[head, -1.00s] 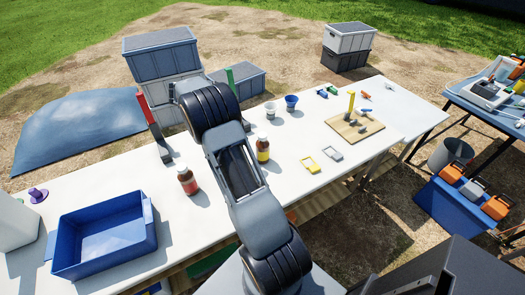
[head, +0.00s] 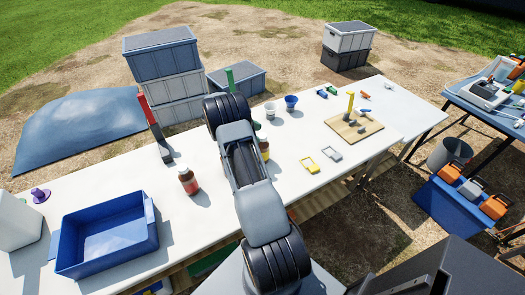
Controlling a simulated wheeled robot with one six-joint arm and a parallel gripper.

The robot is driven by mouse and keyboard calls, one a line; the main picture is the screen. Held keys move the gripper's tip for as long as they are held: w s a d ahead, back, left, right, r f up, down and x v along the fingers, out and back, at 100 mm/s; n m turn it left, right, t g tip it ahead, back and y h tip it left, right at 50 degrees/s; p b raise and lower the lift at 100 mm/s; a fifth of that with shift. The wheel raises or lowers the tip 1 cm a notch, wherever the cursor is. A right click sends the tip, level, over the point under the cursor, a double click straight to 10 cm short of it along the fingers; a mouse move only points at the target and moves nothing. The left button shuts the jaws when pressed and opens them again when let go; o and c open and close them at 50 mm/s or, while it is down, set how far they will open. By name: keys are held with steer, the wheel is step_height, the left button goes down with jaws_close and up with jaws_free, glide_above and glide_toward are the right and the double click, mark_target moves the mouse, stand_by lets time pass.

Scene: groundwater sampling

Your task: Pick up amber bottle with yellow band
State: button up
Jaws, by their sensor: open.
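The amber bottle with the yellow band (head: 265,153) stands upright on the white table, just right of my arm. My arm covers its left side in the head view. A second amber bottle, with a red band (head: 189,185), stands upright on the table to the left of my arm. My arm reaches out over the table between the two bottles. My gripper is not visible; the arm's own links hide it or it is out of sight.
A blue bin (head: 107,237) sits at the table's left end. Small cups (head: 291,102) stand behind the yellow-band bottle. A red post (head: 147,110) stands at the back edge.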

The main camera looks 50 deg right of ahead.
mark_target(266, 138)
steer(key=shift+p+x, duration=0.7)
steer(key=shift+x, duration=1.95)
steer(key=shift+f, duration=0.1)
steer(key=shift+c, duration=0.5)
jaws_close()
